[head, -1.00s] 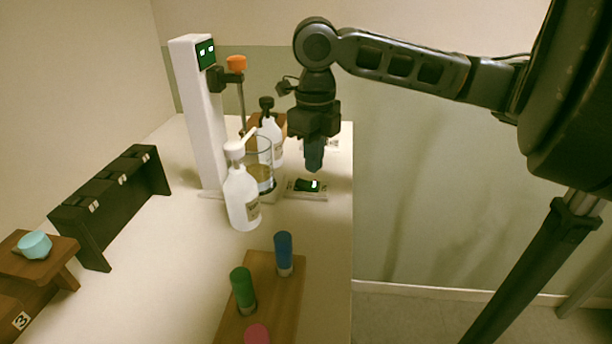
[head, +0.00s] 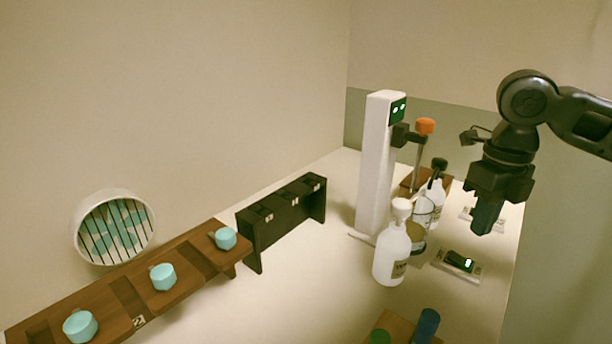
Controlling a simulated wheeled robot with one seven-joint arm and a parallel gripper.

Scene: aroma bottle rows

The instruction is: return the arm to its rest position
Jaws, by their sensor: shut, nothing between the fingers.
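My gripper (head: 484,222) hangs from my black arm at the right of the head view. It points down with its fingers shut and nothing held. It appears over the right edge of the white table (head: 300,310), above and beside a small device with a lit display (head: 460,262). A white pump bottle (head: 391,255) stands to its left, apart from it. The rest of my arm runs out of the picture at the right.
A white column with a lit face (head: 376,160) holds an orange-topped stirrer (head: 424,127). A second bottle (head: 430,205) stands behind. A black rack (head: 285,215) and a wooden stepped stand (head: 190,255) with teal pieces are left. Blue (head: 426,325) and green (head: 380,337) cylinders stand at the front.

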